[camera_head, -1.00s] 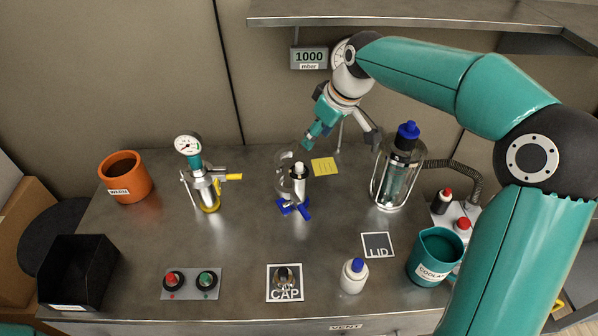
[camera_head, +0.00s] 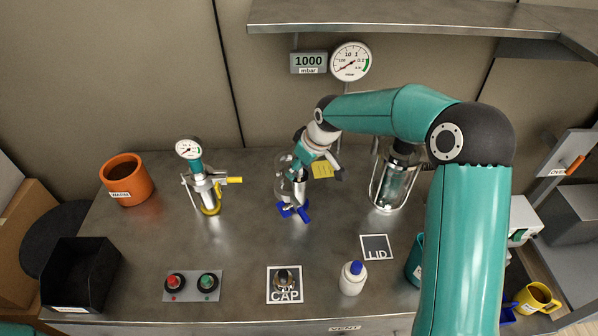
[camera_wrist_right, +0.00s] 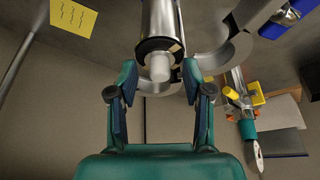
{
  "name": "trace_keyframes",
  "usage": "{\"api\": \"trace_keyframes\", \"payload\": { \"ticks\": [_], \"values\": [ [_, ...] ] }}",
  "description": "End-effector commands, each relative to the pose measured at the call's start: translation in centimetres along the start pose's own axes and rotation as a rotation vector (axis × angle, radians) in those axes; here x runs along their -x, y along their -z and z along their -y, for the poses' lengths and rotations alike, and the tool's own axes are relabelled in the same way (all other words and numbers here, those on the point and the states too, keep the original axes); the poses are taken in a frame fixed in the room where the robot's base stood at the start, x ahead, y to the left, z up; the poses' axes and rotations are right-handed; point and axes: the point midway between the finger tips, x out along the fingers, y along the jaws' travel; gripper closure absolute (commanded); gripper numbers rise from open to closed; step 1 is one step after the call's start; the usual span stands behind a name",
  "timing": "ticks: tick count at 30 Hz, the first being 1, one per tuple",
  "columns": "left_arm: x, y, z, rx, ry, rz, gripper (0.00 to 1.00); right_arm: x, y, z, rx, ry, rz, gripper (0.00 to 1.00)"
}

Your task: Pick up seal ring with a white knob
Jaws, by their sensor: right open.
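The white knob (camera_wrist_right: 160,68) points toward my right wrist camera, at the end of a silver cylinder (camera_wrist_right: 158,18). A dark ring (camera_wrist_right: 152,48) sits around the base of the knob; I take this as the seal ring. My right gripper (camera_wrist_right: 160,84) is open, with one finger on each side of the knob and gaps between. My left gripper is not in view.
A yellow note (camera_head: 323,170) lies right of the stand. A glass vessel (camera_head: 393,185) stands further right, a gauge-topped pump (camera_head: 205,190) to the left. The LID mat (camera_head: 377,241), CAP mat (camera_head: 272,296) and white bottle (camera_head: 353,278) are in front. A shelf (camera_head: 400,14) overhangs the back.

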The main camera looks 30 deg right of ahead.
Motion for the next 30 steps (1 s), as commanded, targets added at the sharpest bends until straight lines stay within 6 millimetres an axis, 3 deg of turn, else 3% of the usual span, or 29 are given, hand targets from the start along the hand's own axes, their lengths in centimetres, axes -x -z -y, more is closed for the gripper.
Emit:
{"api": "trace_keyframes", "payload": {
  "ticks": [7, 16, 30],
  "values": [
    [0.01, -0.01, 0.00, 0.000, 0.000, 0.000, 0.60, -0.18, 0.01, -0.05, -0.001, -0.001, -0.001, 0.50],
    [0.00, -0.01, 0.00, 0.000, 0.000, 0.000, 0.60, -0.18, -0.03, -0.05, -0.001, -0.001, 0.000, 1.00],
    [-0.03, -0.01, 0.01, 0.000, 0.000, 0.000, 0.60, -0.01, -0.07, -0.05, -0.002, 0.000, 0.003, 1.00]
  ]
}}
